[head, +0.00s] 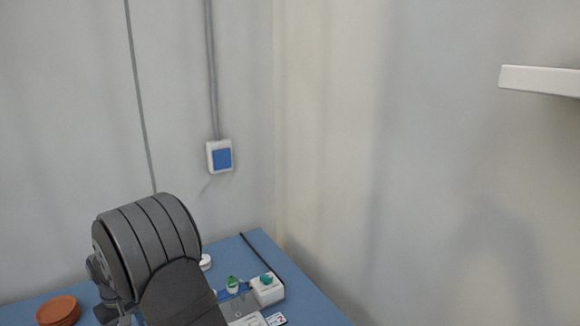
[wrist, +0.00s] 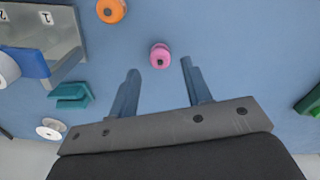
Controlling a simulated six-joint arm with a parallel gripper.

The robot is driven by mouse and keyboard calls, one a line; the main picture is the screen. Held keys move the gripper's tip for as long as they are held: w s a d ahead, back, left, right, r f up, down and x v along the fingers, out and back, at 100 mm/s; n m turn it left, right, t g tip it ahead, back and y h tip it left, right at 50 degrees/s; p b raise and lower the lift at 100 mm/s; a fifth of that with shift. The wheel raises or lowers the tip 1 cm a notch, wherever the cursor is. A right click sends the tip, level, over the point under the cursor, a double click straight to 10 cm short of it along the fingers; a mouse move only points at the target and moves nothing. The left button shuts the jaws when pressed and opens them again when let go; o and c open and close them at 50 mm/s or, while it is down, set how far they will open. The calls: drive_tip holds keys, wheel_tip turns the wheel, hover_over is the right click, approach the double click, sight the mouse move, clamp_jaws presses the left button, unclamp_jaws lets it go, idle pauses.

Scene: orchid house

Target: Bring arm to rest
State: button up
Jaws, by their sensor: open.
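My gripper (wrist: 159,67) shows in the wrist view with its two blue-grey fingers spread apart and nothing between them. A small pink round piece (wrist: 160,56) is in line with the gap, at or just past the fingertips; I cannot tell how far below them it is. In the head view my dark grey arm is folded over the blue table (head: 318,303) at lower left. It hides part of the table, and I cannot make out the fingers there.
In the wrist view are an orange round piece (wrist: 111,10), a teal clip (wrist: 71,95), a white wheel (wrist: 50,129) and a green object (wrist: 311,99). In the head view, terracotta saucers (head: 58,309) and a white box (head: 267,291) flank my arm. A wall shelf (head: 540,80) is at right.

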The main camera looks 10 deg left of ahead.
idle(0.3)
wheel_tip(320, 180, down, 4)
drive_tip(key=shift+d+r, duration=0.1)
drive_tip(key=shift+r, duration=0.05)
wheel_tip(320, 180, up, 12)
wheel_tip(320, 180, down, 12)
drive_tip(key=shift+r, duration=0.1)
drive_tip(key=r, duration=0.3)
drive_tip(key=d+r, duration=0.1)
drive_tip(key=shift+w+r, duration=0.3)
drive_tip(key=shift+w, duration=0.05)
drive_tip(key=w+d+r, duration=0.5)
drive_tip(key=d, duration=0.4)
drive_tip(key=w+d+r, duration=0.5)
drive_tip(key=w+d, duration=0.1)
drive_tip(key=d, duration=0.3)
drive_tip(key=w+d+r, duration=0.5)
drive_tip(key=d, duration=0.4)
drive_tip(key=a+f, duration=0.2)
drive_tip(key=a, duration=0.1)
drive_tip(key=s+a+f, duration=0.1)
drive_tip(key=a+f, duration=0.1)
drive_tip(key=a, duration=0.2)
drive_tip(key=a+f, duration=0.2)
drive_tip(key=a, duration=0.2)
drive_tip(key=shift+s+a+f, duration=0.1)
drive_tip(key=shift+s+f, duration=0.05)
drive_tip(key=shift+s+a+f, duration=0.1)
drive_tip(key=shift+a+f, duration=0.25)
drive_tip(key=shift+a, duration=0.2)
